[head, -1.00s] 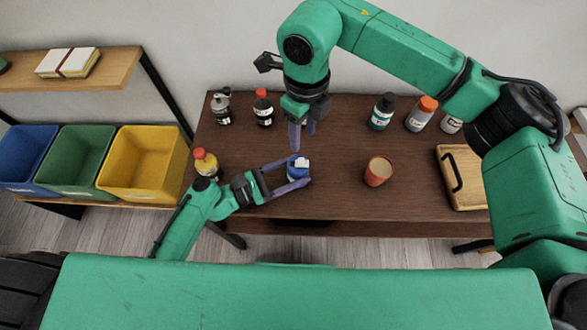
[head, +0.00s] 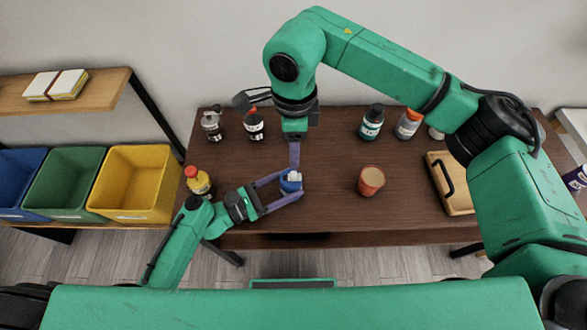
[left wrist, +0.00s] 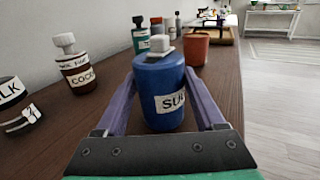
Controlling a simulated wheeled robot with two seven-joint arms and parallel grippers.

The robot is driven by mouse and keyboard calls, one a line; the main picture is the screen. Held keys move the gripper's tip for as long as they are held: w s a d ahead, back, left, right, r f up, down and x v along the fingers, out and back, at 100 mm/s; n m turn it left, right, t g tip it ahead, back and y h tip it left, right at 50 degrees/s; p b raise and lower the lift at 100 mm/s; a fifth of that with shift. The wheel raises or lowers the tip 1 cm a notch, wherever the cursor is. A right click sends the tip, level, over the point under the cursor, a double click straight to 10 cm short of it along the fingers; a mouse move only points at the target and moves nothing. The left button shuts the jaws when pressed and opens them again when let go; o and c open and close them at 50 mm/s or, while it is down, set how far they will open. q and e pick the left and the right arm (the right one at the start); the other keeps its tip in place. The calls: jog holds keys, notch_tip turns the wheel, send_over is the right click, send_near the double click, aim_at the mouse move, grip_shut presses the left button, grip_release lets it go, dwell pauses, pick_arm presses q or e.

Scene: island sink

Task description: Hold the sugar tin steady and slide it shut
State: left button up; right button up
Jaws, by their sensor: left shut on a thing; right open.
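The sugar tin (head: 291,186) is a small blue cylinder near the table's front edge, with a pale sliding piece (left wrist: 160,44) on its top. It stands upright, and its white label is partly readable in the left wrist view (left wrist: 163,92). My left gripper (head: 287,187) is shut on the tin, one finger on each side of its body. My right gripper (head: 295,165) is open and points down just behind and above the tin's top.
An orange-brown cup (head: 371,182) stands right of the tin. Several bottles line the table's back, including a dark one (head: 371,123). A wooden board (head: 452,184) lies at the right.

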aim_at(294, 174)
notch_tip(294, 174, down, 10)
jog(key=shift+r, duration=0.1)
grip_shut()
dwell(1.4)
